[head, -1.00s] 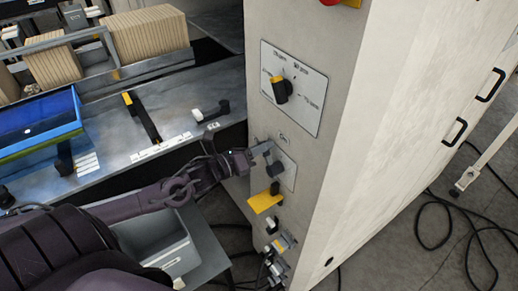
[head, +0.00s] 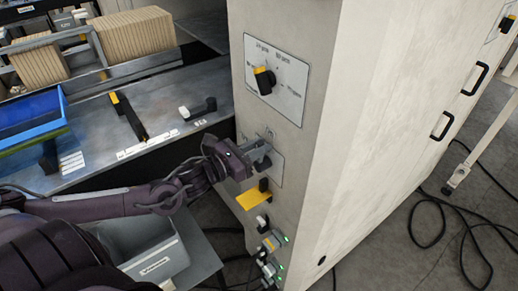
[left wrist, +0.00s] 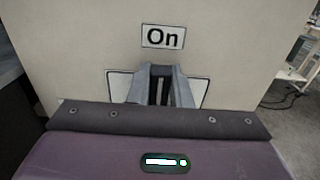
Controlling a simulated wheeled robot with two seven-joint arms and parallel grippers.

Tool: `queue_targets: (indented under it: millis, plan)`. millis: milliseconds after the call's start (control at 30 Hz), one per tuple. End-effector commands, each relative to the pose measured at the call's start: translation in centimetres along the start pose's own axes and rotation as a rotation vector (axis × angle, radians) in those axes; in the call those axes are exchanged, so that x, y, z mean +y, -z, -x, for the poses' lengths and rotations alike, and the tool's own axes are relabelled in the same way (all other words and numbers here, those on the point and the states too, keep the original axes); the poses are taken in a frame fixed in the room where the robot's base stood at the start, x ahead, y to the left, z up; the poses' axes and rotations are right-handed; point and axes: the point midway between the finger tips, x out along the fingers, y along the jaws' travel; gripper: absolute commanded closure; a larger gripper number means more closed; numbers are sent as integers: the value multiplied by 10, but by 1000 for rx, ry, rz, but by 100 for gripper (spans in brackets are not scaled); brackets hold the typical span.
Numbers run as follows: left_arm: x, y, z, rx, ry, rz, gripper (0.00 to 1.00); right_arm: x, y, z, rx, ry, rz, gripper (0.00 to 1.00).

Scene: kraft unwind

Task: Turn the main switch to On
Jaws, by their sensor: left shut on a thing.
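The main switch is a dark knob (head: 262,163) on a small pale plate on the front of the tall cabinet. My left gripper (head: 258,149) is shut on this knob. In the left wrist view the dark knob (left wrist: 160,88) stands upright between the two grey fingers. A white label reading "On" (left wrist: 163,37) is straight above it. The fingers and palm hide much of the plate (left wrist: 122,85). My right gripper is in neither view.
Above the switch is a larger dial plate (head: 275,78) with a black and yellow knob. Below it are a yellow tag (head: 254,199) and connectors (head: 270,243) with green lights. A grey bin (head: 150,250) is under my left arm. Cables (head: 440,225) lie on the floor at right.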

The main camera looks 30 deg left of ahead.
Motion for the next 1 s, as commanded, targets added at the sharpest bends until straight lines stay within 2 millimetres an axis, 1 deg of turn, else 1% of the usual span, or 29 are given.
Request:
queue_targets:
  millis: [500,533,667,1000]
  plan:
    - [-1,2,0,4,3,-18,100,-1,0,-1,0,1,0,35]
    - [-1,2,0,4,3,-17,78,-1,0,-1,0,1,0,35]
    - [0,1,0,3,3,-17,61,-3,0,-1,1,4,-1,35]
    - [0,1,2,2,1,-16,60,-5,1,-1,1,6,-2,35]
